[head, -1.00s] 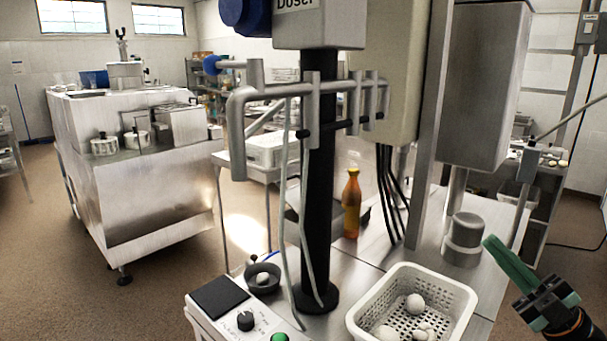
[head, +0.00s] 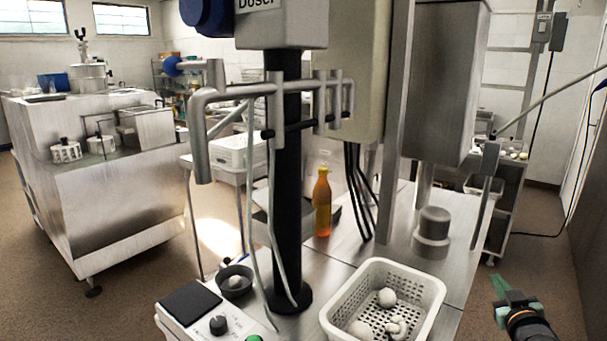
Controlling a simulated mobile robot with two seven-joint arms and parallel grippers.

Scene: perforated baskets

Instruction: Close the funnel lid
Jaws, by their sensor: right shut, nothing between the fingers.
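A machine labelled "Doser" (head: 283,25) stands close in front of me on a black column (head: 287,170). It is cut off by the top edge of the head view. I cannot make out a funnel or its lid; the upper part of the machine is out of view. My right gripper (head: 500,285) has green fingers and is at the lower right. It is shut and empty, over the floor to the right of the metal table, apart from the machine. My left gripper is not in view.
A white perforated basket (head: 430,287) with several pale pieces stands on the metal table. An orange bottle (head: 322,205) and a metal cylinder (head: 432,233) stand behind it. Grey bars (head: 205,105) stick out from the column. A slanted rod (head: 550,100) rises at the right. Floor at lower right is clear.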

